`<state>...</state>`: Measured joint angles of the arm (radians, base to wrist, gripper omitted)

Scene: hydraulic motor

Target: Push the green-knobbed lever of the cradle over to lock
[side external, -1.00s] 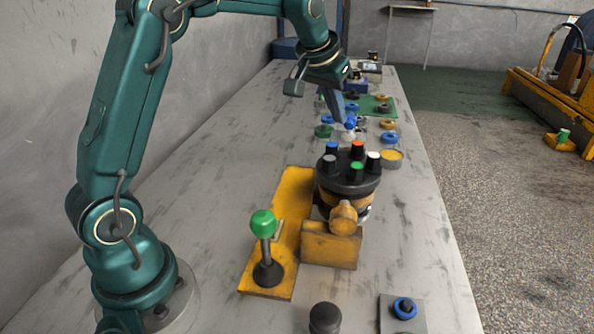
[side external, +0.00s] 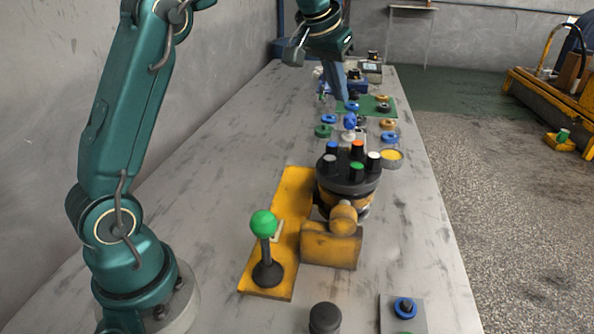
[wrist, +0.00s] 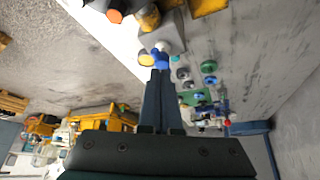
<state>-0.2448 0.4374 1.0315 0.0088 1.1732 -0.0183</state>
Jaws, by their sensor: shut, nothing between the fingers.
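The green-knobbed lever (side external: 265,250) stands nearly upright at the front left end of the yellow cradle (side external: 290,195), its dark base on the plate. The dark motor body (side external: 348,185), with several coloured caps on top, sits at the cradle's right side. My gripper (side external: 345,98) is shut and empty, above the table well behind the motor and far from the lever. In the wrist view its closed fingers (wrist: 160,74) point toward a blue-topped part (wrist: 160,56). The lever does not show clearly in the wrist view.
The blue-topped part with a white base (side external: 349,122) stands behind the motor, among several coloured rings and a yellow-filled dish (side external: 391,156). A black knob (side external: 325,318) and a blue ring on a plate (side external: 404,308) are at the front. The table left of the cradle is clear.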

